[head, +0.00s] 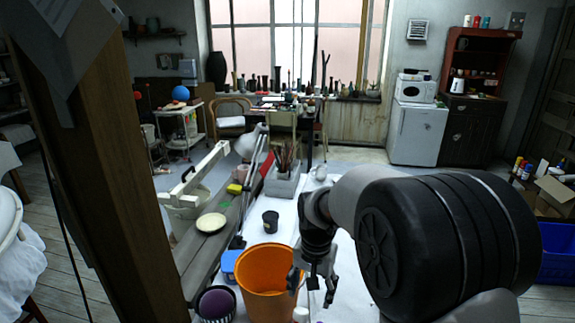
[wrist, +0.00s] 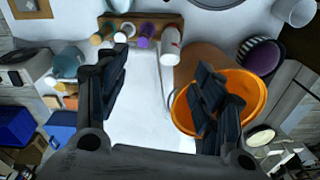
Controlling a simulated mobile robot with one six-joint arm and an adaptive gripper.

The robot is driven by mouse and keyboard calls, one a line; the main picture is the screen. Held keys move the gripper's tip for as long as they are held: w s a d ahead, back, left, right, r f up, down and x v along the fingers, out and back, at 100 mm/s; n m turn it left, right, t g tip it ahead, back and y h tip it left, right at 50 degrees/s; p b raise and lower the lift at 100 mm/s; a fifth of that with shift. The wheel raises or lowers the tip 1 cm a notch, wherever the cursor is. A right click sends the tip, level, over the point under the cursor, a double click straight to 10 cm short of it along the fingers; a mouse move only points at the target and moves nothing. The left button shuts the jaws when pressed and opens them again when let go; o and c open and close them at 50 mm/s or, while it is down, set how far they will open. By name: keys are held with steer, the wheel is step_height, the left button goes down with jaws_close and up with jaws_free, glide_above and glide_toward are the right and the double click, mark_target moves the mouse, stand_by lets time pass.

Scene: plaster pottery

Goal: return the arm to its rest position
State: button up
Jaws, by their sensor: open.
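My gripper (head: 318,282) hangs pointing down over the white-covered table, beside the right rim of an orange bucket (head: 268,268). In the wrist view the two dark fingers of my gripper (wrist: 160,92) stand wide apart with nothing between them. The orange bucket also shows in the wrist view (wrist: 250,86), partly behind the right finger. My arm reaches in from the right in the head view, and its large dark joint hides much of the table's right part.
A dark cup (head: 270,222) and a box of brushes (head: 286,182) stand farther back on the table. A wooden post (head: 125,150) rises at left. A white bottle (wrist: 170,48) and several small jars stand nearby.

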steer(key=s+d+r+n+t, duration=0.1)
steer(key=s+d+r, duration=0.3)
steer(key=s+r, duration=0.5)
steer(key=s+d+r+n+t, duration=0.1)
steer(key=s+d+r, duration=0.1)
steer(key=s, duration=0.7)
steer(key=s+d+r+n+t, duration=0.1)
steer(key=s+d+r+n, duration=0.1)
steer(key=s, duration=0.8)
steer(key=shift+d+t, duration=0.15)
steer(key=shift+t, duration=0.15)
steer(key=shift+w+r, duration=0.1)
